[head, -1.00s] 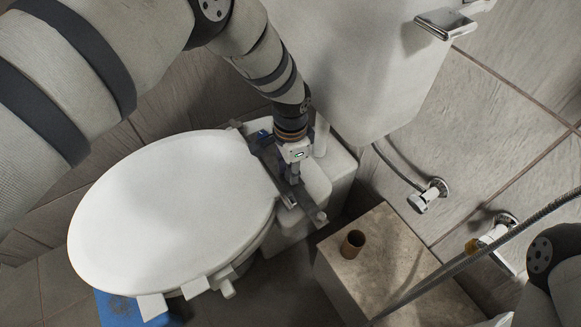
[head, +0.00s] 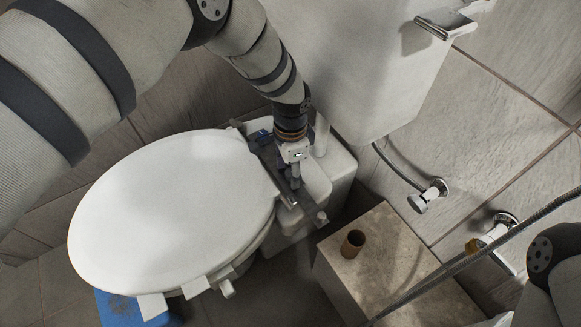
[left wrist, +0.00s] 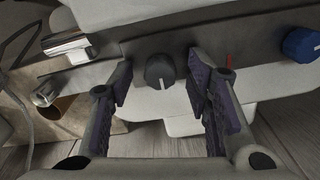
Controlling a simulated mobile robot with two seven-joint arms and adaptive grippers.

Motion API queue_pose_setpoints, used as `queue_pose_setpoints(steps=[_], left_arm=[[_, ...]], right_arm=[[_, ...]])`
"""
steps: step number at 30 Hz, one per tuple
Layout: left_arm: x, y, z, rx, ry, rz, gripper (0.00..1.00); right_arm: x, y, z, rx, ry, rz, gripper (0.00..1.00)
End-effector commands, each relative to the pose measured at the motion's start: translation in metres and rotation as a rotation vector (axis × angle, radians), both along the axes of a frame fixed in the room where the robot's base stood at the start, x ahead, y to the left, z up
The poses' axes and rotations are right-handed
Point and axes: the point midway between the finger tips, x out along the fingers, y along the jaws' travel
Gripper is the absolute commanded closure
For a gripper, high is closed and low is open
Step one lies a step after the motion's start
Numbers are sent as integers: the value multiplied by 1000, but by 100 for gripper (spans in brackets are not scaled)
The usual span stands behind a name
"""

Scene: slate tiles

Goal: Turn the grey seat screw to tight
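The grey seat screw (left wrist: 160,70) is a dark grey knob on a dark bar behind the toilet seat. In the left wrist view it sits between the fingers of my left gripper, with a gap on both sides. My left gripper (head: 296,182) points down at the bar and is open; its fingers hide the grey screw in the head view. A short red mark (left wrist: 228,61) stands on the bar right of the screw. My right gripper is out of view.
A blue knob (left wrist: 301,44) sits farther along the bar. The white toilet lid (head: 170,205) is down, left of my gripper. The cistern (head: 355,60) rises behind. A stone-like box (head: 385,255) with a cardboard tube (head: 352,243) stands to the right.

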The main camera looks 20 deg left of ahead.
Motion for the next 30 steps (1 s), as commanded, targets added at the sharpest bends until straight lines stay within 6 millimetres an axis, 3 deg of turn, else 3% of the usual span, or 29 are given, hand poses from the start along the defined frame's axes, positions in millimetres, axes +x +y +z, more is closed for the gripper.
queue_pose_setpoints(steps=[5,15,18,22,30], left_arm=[[1,0,8,0,-3,0,55],[1,0,93,0,-4,0,55],[1,0,109,0,-3,1,55],[0,0,120,0,0,1,55],[0,0,120,0,0,0,55]], right_arm=[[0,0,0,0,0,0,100],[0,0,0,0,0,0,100],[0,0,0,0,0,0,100],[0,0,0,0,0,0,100],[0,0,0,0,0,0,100]])
